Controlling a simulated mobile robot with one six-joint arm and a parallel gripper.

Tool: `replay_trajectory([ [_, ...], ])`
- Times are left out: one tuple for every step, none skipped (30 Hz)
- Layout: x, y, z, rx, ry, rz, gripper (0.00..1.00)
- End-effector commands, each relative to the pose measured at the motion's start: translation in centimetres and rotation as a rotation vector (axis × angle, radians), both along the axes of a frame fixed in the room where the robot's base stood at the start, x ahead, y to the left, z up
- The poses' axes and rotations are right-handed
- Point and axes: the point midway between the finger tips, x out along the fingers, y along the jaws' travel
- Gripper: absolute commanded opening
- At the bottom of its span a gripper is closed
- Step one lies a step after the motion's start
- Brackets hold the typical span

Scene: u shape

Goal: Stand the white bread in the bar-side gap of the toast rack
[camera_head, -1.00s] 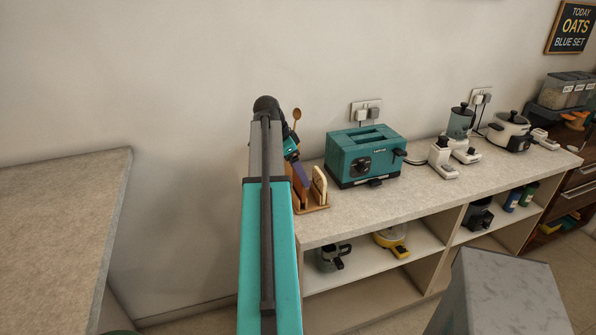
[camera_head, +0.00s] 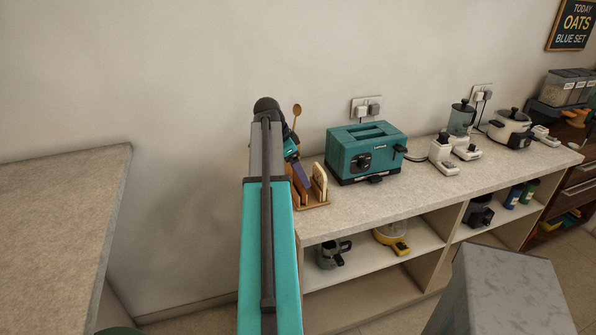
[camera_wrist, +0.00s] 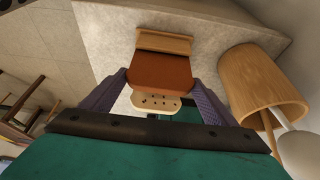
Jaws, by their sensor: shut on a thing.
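The wooden toast rack (camera_head: 318,206) stands at the left end of the counter, partly hidden by my arm. The pale white bread (camera_head: 320,180) stands upright on its right side; its dotted face also shows in the wrist view (camera_wrist: 153,102). My gripper (camera_head: 303,178) has purple fingers tilted down at the rack, left of the white bread. In the wrist view my gripper (camera_wrist: 158,80) is shut across a reddish-brown slice (camera_wrist: 162,72). The white bread lies apart from both fingers. How far the brown slice sits in the rack is hidden.
A teal toaster (camera_head: 365,152) stands right of the rack with a small clear space between. A wooden holder (camera_wrist: 262,85) is close beside the gripper; a wooden spoon (camera_head: 297,112) shows at the wall. The counter front (camera_head: 365,212) is clear.

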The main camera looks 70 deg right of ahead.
Motion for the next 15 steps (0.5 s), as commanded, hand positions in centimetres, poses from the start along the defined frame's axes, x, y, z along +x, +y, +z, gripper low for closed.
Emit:
replay_trajectory([
  [-0.08, -0.02, -0.15, -0.001, 0.002, -0.001, 0.72],
  [-0.08, -0.03, -0.22, -0.001, 0.002, -0.001, 0.72],
  [-0.08, -0.03, -0.29, -0.001, 0.002, -0.001, 0.72],
  [-0.08, -0.03, -0.35, -0.001, 0.002, -0.001, 0.72],
  [-0.08, -0.03, -0.4, -0.001, 0.002, -0.001, 0.72],
  [-0.08, -0.03, -0.45, -0.001, 0.002, -0.001, 0.72],
  [-0.08, -0.03, -0.48, -0.001, 0.002, -0.001, 0.72],
  [-0.08, -0.03, -0.5, -0.001, 0.002, -0.001, 0.72],
  [-0.08, -0.02, -0.52, -0.001, 0.002, -0.001, 0.72],
  [-0.07, -0.03, -0.52, -0.001, 0.002, -0.001, 0.72],
  [-0.07, -0.03, -0.53, -0.001, 0.002, -0.001, 0.72],
  [-0.07, -0.03, -0.52, -0.001, 0.002, -0.001, 0.72],
  [-0.07, -0.03, -0.52, -0.001, 0.002, -0.001, 0.72],
  [-0.07, -0.03, -0.52, -0.001, 0.002, -0.001, 0.72],
  [-0.07, -0.03, -0.52, -0.001, 0.002, -0.001, 0.72],
])
